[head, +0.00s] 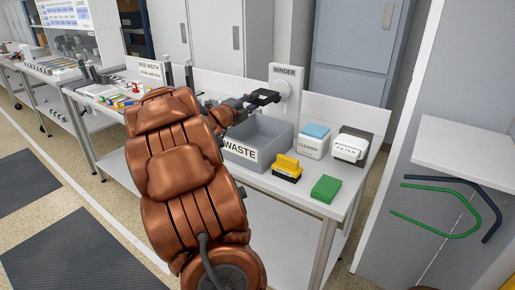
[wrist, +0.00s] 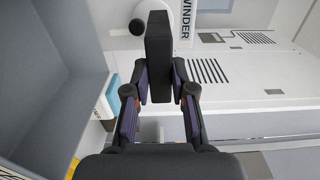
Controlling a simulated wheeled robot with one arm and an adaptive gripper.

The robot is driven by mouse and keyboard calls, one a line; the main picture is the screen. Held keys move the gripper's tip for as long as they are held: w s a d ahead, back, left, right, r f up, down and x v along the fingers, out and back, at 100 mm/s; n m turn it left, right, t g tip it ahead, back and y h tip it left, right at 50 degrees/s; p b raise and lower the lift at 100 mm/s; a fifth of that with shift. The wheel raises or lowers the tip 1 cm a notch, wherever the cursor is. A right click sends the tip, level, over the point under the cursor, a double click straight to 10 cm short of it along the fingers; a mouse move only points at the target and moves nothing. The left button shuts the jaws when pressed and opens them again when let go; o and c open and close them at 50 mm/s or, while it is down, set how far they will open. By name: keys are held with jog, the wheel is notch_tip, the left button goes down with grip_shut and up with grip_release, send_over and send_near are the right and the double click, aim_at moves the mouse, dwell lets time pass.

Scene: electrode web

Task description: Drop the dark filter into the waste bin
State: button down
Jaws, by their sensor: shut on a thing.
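My gripper (head: 248,101) is shut on the dark filter (head: 264,96), a flat black block. The filter also shows in the wrist view (wrist: 158,45), held between the two fingertips (wrist: 160,82). The grey waste bin (head: 278,139), labelled WASTE, stands on the bench. In the head view the filter appears above the bin's back rim, in front of the winder. In the wrist view the bin (wrist: 45,85) fills the left side, with the filter apart from its wall. I cannot tell whether the filter is directly over the opening. My arm hides the bin's left part.
The winder (head: 284,88) stands behind the bin. Right of the bin are a blue-topped cleaner box (head: 313,142), a white filter box (head: 350,147), a yellow-and-black object (head: 287,167) and a green block (head: 326,189). A white board backs the bench.

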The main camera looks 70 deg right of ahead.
jog(key=shift+f+b, duration=1.15)
jog(key=shift+f, duration=1.55)
jog(key=c, duration=0.9)
grip_release()
jog(key=shift+w+a, duration=0.1)
jog(key=v, duration=1.1)
jog(key=shift+a, duration=0.4)
